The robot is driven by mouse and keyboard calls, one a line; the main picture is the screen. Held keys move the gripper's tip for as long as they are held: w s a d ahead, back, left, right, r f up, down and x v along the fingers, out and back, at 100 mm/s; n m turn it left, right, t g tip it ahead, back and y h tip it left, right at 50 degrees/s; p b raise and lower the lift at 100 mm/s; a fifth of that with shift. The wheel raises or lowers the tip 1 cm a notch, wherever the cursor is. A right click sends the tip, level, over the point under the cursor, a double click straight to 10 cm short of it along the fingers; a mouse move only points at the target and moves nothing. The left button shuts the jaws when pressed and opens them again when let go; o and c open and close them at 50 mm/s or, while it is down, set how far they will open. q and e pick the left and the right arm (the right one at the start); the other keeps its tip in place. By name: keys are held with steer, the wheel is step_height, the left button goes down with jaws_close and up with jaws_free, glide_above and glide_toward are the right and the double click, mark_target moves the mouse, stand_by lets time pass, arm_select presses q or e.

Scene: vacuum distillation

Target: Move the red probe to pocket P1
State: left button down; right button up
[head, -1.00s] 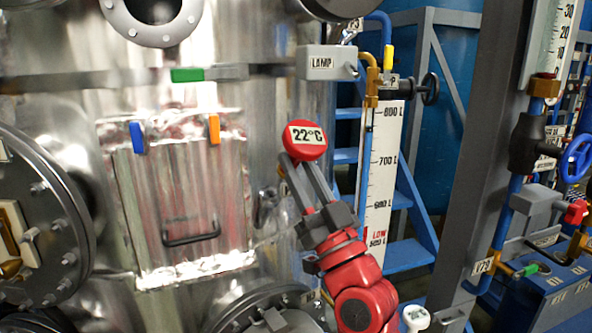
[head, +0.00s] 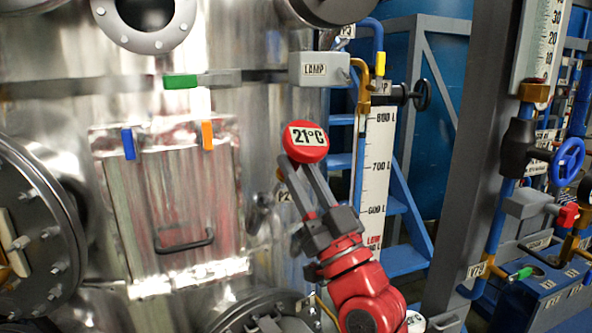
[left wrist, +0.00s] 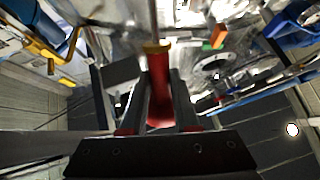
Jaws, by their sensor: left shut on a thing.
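The red probe (head: 304,141) has a round head with a dial label reading 21°C. My left gripper (head: 302,170) is shut on it and holds it up in front of the shiny steel vessel. In the left wrist view the probe's red body (left wrist: 159,85) sits between the two dark fingers, with a yellow collar and a thin stem pointing away. A small tag reading P2 (head: 284,197) shows on the vessel just left of the fingers. I cannot make out a P1 label. My right gripper is not in view.
A grey LAMP box (head: 320,69) juts out above the probe. A white level scale (head: 376,170) and brass-blue pipes stand close to the right. A hatch with a handle (head: 184,241) is at left. A white °C dial (head: 415,321) shows partly at the bottom.

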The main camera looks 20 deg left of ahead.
arm_select(q)
steer(key=shift+s+d+f+b, duration=0.2)
steer(key=shift+s+d+b, duration=0.25)
steer(key=shift+s+d, duration=0.2)
steer(key=shift+s+d+f+b, duration=0.25)
steer(key=shift+s+d+b, duration=0.3)
steer(key=shift+d, duration=0.25)
steer(key=shift+s+d+f+b, duration=0.2)
steer(key=shift+s+d+b, duration=0.2)
steer(key=shift+s+d, duration=0.3)
steer(key=shift+w, duration=0.1)
steer(key=w+d+f+m+t+h+p, duration=0.1)
steer(key=w+f+m+t+h+p, duration=0.2)
steer(key=w+m+h+p, duration=0.2)
steer(key=w+d+f+m+t+h+p, duration=0.1)
steer(key=w+f+m+t+h+p, duration=0.2)
steer(key=w+m+h+p, duration=0.2)
steer(key=w+h, duration=0.3)
steer(key=shift+w+d+m, duration=0.2)
steer(key=shift+w+m, duration=0.1)
